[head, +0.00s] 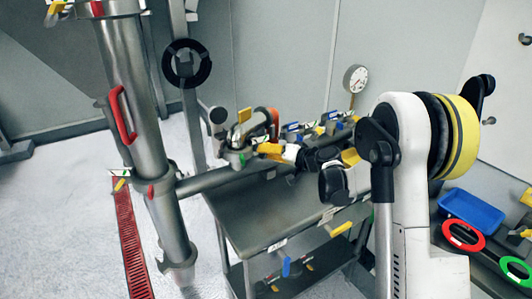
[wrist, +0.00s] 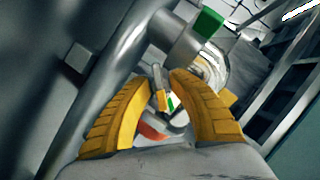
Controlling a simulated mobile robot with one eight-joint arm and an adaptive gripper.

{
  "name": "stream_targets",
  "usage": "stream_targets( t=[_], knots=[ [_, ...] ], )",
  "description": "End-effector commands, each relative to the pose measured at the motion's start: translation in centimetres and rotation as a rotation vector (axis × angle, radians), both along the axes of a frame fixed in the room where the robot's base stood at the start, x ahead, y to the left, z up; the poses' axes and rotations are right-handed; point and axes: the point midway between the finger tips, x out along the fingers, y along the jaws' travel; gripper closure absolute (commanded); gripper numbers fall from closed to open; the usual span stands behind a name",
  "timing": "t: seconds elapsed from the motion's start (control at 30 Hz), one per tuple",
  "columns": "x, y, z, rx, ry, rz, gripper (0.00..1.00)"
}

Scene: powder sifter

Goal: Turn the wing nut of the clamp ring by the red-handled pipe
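A large vertical steel pipe (head: 145,125) with a red handle (head: 122,115) stands at the left in the head view. My gripper (head: 262,148) is right of it, beside a cluster of metal fittings (head: 240,132) above the table. In the wrist view my two yellow fingers (wrist: 163,78) are apart, with a small gap between their tips. A thin grey metal piece (wrist: 158,74), possibly the wing nut, shows in that gap. I cannot tell whether the fingers touch it. The clamp ring is not clearly distinguishable.
A grey metal table (head: 285,210) stands under the fittings. A pressure gauge (head: 356,78) rises behind. A blue bin (head: 470,209) lies at the right. A green block (wrist: 207,22) shows above the fingers in the wrist view.

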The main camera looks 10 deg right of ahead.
Motion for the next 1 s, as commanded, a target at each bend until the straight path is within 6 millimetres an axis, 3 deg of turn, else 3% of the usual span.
stream_targets(
  t=[0.07,0.57,1.0],
  knots=[
    [-0.01,-0.02,0.00,0.000,0.000,0.000,1.00],
    [-0.03,0.03,0.03,-0.037,-0.011,0.001,1.00],
    [-0.04,0.11,0.11,-0.337,-0.109,0.001,1.00]
  ],
)
